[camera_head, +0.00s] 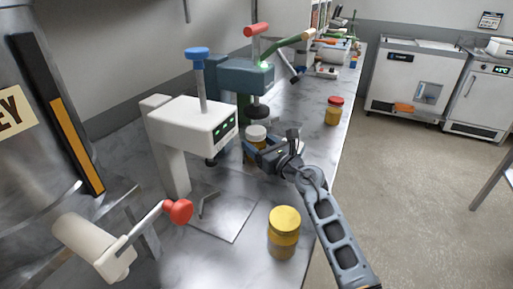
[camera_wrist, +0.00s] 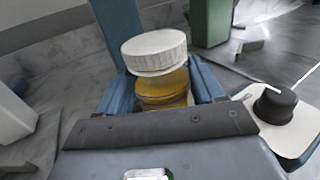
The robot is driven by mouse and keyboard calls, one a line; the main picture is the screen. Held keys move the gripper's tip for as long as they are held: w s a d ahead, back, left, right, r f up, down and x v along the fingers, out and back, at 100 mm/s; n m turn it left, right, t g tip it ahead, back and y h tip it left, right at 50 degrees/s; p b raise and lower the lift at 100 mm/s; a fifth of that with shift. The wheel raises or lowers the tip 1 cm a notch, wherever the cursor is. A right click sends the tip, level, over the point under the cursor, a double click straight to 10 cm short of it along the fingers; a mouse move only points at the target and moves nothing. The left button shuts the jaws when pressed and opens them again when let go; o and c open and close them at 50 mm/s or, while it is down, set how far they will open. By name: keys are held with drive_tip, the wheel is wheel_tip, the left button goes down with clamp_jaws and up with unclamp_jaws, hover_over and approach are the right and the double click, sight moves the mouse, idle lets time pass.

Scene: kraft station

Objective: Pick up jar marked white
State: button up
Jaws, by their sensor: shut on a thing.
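The jar with the white lid (camera_head: 256,134) stands beside the white dispensing machine on the counter. It holds amber contents, and the white-lidded jar (camera_wrist: 158,72) shows upright in the wrist view between my fingers. My gripper (camera_head: 256,152) is shut on this jar; its blue fingers (camera_wrist: 160,97) lie on both sides of the jar's body. The lower part of the jar is hidden by my gripper. I cannot tell whether its base touches the counter.
A yellow-lidded jar (camera_head: 284,232) stands near the front counter edge, and a red-lidded jar (camera_head: 334,110) stands farther back. The white machine (camera_head: 190,128) and the green-blue press (camera_head: 238,80) stand close on the left. A red-knobbed lever (camera_head: 178,211) juts out at the front left.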

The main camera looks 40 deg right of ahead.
drive_tip(key=c, duration=0.4)
drive_tip(key=shift+c, duration=1.3)
drive_tip(key=shift+r, duration=0.15)
